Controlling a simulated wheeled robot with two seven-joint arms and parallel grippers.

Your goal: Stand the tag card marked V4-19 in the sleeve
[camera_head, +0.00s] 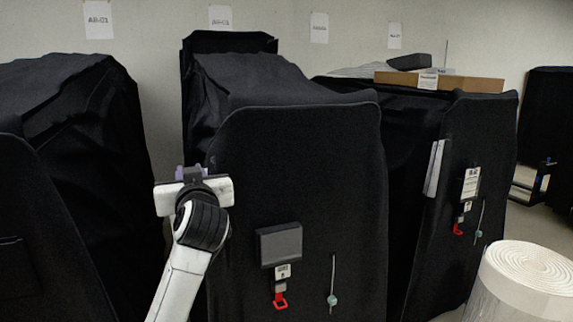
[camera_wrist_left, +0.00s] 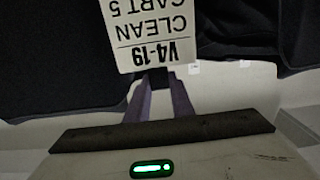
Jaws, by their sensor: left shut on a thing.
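A white tag card (camera_wrist_left: 150,32) marked V4-19, CLEAN, CART 5 fills the top middle of the left wrist view, its print upside down there. My left gripper (camera_wrist_left: 159,80) is shut on the card's edge. In the head view my left gripper (camera_head: 190,172) is raised beside the left edge of the middle covered cart; the card cannot be made out there. A dark grey pocket (camera_head: 279,244), which may be the sleeve, is on that cart's front, lower and to the right of the gripper. Its opening cannot be made out. My right gripper is out of view.
The middle cart's black cover (camera_head: 300,160) has a small label (camera_head: 283,271), red tab (camera_head: 280,300) and hanging cord (camera_head: 333,280). The right cart (camera_head: 425,240) carries a white card (camera_head: 471,183). A white roll (camera_head: 530,268) stands front right. Another covered cart (camera_head: 65,200) is left.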

